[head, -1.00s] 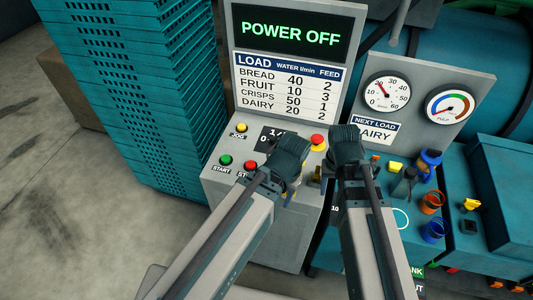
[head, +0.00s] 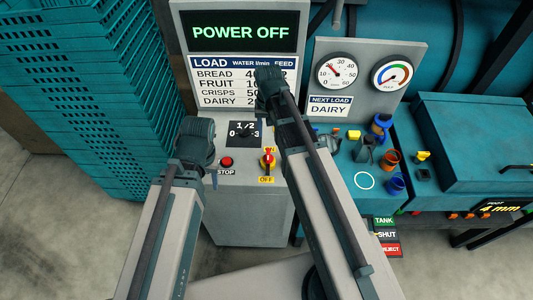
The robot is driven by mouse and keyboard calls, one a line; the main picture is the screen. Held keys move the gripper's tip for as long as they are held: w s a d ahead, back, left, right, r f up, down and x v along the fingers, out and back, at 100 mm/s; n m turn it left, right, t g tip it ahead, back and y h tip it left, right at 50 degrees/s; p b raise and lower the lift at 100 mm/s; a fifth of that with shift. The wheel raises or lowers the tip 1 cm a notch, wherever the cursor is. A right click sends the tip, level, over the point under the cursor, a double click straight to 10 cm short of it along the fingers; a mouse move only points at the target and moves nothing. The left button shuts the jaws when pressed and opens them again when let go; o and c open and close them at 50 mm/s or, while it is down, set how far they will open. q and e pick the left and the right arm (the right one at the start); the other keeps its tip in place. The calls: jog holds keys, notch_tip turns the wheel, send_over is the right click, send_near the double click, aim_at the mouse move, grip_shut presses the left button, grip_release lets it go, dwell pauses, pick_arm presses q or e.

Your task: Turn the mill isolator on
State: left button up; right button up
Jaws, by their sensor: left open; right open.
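The mill isolator (head: 268,161) is a red handle on a yellow backing on the upper front of the grey control cabinet. A yellow OFF label (head: 266,180) sits below it. The display (head: 244,32) above reads POWER OFF. My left gripper (head: 196,143) is open, left of the isolator and apart from it, near the cabinet's left edge. My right gripper (head: 271,90) is open, above the isolator in the picture, in front of the load table. Its arm passes just right of the isolator. The fingertips are hard to make out.
A dial (head: 245,133) and the red STOP button (head: 226,162) are on the cabinet panel. My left gripper hides the panel's left part. Tall teal crate stacks (head: 90,90) stand left. Gauges (head: 337,72), a NEXT LOAD DAIRY sign (head: 330,106) and coloured cups (head: 391,158) are right.

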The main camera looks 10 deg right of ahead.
aim_at(268, 154)
notch_tip(268, 154, down, 13)
jog(key=b, duration=1.2)
jog(key=shift+r, duration=0.1)
grip_shut()
dwell(0.6)
